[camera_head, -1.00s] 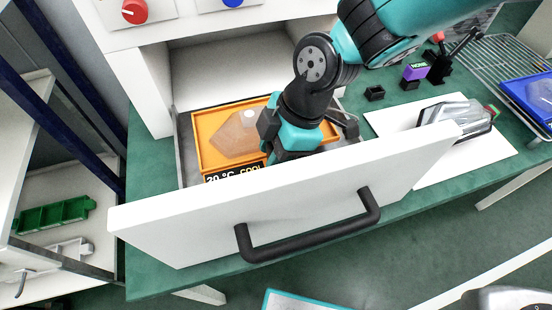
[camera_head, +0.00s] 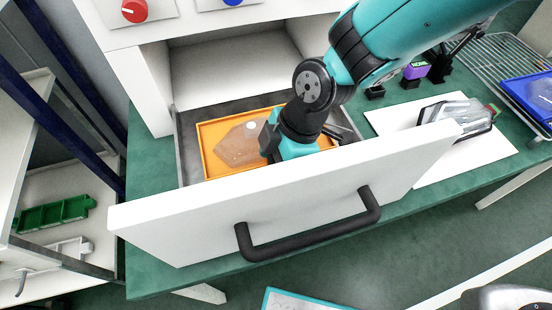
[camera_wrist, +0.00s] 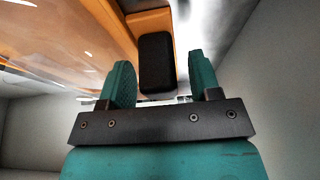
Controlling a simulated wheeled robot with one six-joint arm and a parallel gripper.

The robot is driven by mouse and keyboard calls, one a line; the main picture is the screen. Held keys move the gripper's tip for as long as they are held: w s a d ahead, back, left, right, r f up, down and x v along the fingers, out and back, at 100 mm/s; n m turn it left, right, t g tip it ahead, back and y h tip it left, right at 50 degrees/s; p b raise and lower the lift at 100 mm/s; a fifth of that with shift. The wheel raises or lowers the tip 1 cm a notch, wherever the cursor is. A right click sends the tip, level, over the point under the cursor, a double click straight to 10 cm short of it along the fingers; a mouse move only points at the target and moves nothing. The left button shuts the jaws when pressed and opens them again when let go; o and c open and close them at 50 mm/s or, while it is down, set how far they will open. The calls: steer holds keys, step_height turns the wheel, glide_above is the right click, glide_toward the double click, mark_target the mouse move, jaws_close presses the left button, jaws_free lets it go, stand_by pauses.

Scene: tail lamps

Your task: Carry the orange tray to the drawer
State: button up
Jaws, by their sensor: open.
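The orange tray (camera_head: 209,168) sits inside the pulled-out white drawer (camera_head: 300,212), behind the drawer's front panel. A translucent brownish lamp piece (camera_head: 238,148) lies in the tray. The tray also shows in the wrist view (camera_wrist: 118,35), with a black block (camera_wrist: 156,62) at its end. My gripper (camera_wrist: 160,80) is open, with the black block just ahead of and between its teal fingers; I cannot tell whether they touch it. In the head view my gripper is down in the drawer at the tray's right part, and its fingertips are hidden.
The drawer's front panel with its black handle (camera_head: 310,235) stands between the tray and the viewer. Drawer walls are close around my gripper. To the right are a white sheet with a clear lamp (camera_head: 455,112), a purple block (camera_head: 416,70) and a wire rack.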

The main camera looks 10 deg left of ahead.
steer(key=v, duration=1.2)
steer(key=shift+w+r, duration=0.1)
steer(key=shift+w, duration=0.05)
steer(key=shift+c, duration=0.2)
stand_by(0.6)
